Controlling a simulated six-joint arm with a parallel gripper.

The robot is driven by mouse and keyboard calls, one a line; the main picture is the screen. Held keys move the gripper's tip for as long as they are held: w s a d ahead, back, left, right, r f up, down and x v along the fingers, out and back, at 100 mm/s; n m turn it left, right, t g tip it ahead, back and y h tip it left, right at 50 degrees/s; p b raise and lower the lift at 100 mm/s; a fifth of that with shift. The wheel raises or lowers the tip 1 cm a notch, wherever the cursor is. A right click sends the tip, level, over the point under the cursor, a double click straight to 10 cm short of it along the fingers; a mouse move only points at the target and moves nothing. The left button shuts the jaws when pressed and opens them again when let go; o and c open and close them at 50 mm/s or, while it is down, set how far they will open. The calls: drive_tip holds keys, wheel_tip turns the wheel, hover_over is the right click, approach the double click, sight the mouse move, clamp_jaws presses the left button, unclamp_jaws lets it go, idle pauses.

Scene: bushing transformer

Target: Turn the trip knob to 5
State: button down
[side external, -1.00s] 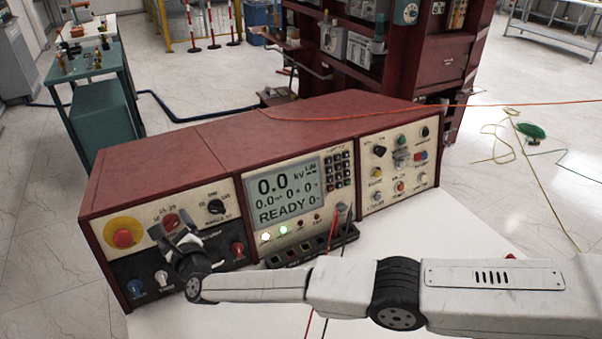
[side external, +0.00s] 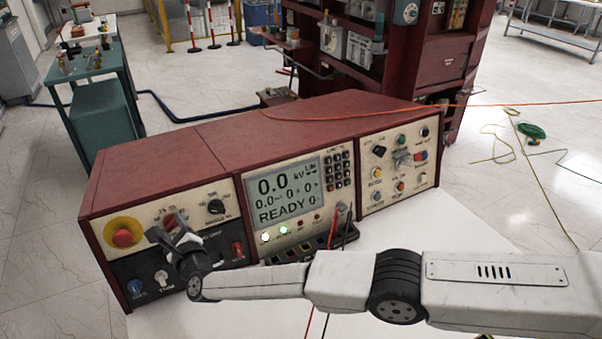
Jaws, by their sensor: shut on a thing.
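The red control console (side external: 150,178) stands on a white table. On its left panel is a red knob (side external: 169,220) with a small scale around it; its pointer and most of its numbers are too small or covered to read. My gripper (side external: 170,236) is at this knob, its jaws shut on it, with the wrist in front and below hiding the knob's lower part. A black knob (side external: 216,207) sits to the right of it. The display (side external: 286,191) reads 0.0 kV and READY.
A red emergency button (side external: 122,238) on a yellow disc is left of my gripper. Blue, white and red knobs line the black lower strip. Terminals with red and black leads (side external: 331,235) stand right of my wrist. The white table (side external: 450,235) is bare at right.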

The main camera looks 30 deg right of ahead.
drive_tip(key=n+g+y, duration=0.1)
drive_tip(key=n, duration=0.6)
drive_tip(key=shift+r, duration=0.1)
drive_tip(key=n+g, duration=0.1)
drive_tip(key=n, duration=0.2)
drive_tip(key=n+g, duration=0.1)
drive_tip(key=n, duration=0.2)
drive_tip(key=shift+n, duration=0.4)
drive_tip(key=shift+n+g+h, duration=0.2)
drive_tip(key=shift+n+g, duration=0.25)
drive_tip(key=shift+n, duration=1)
drive_tip(key=shift+n+g+h, duration=0.2)
drive_tip(key=shift+n+g, duration=0.25)
drive_tip(key=shift+n, duration=1)
drive_tip(key=shift+n+h, duration=1)
drive_tip(key=shift+n, duration=1.6)
drive_tip(key=shift+n+g, duration=0.3)
drive_tip(key=shift+c, duration=0.6)
unclamp_jaws()
drive_tip(key=shift+s+r, duration=0.25)
drive_tip(key=shift+s, duration=0.25)
drive_tip(key=shift+s, duration=0.1)
drive_tip(key=v, duration=0.6)
drive_tip(key=shift+s, duration=0.25)
